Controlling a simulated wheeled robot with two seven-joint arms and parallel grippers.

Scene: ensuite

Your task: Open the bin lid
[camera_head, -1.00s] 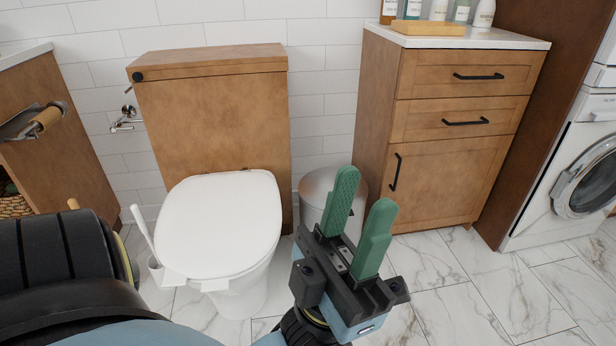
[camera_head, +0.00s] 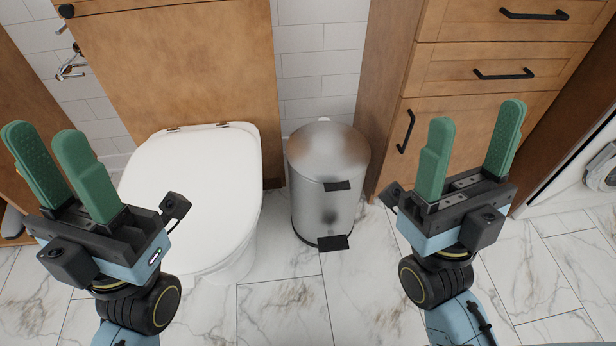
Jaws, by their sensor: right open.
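A brushed-metal bin (camera_head: 310,200) stands on the floor in the head view, between the toilet and the wooden cabinet. Its domed lid (camera_head: 326,145) is down on the body. A small black tab (camera_head: 338,186) is on the bin's front near the rim, and a black pedal (camera_head: 333,243) sticks out at its foot. My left gripper (camera_head: 43,136) is in front of the toilet, left of the bin, with its green fingers apart and empty. My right gripper (camera_head: 476,115) is right of the bin, in front of the cabinet, with its fingers wide apart and empty. Neither touches the bin.
The toilet (camera_head: 195,180) with its white lid down is close on the bin's left. The wooden cabinet (camera_head: 455,115) with black handles is close on its right. Marble floor (camera_head: 285,300) is clear in front of the bin. Part of a washing machine (camera_head: 600,170) shows at the right edge.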

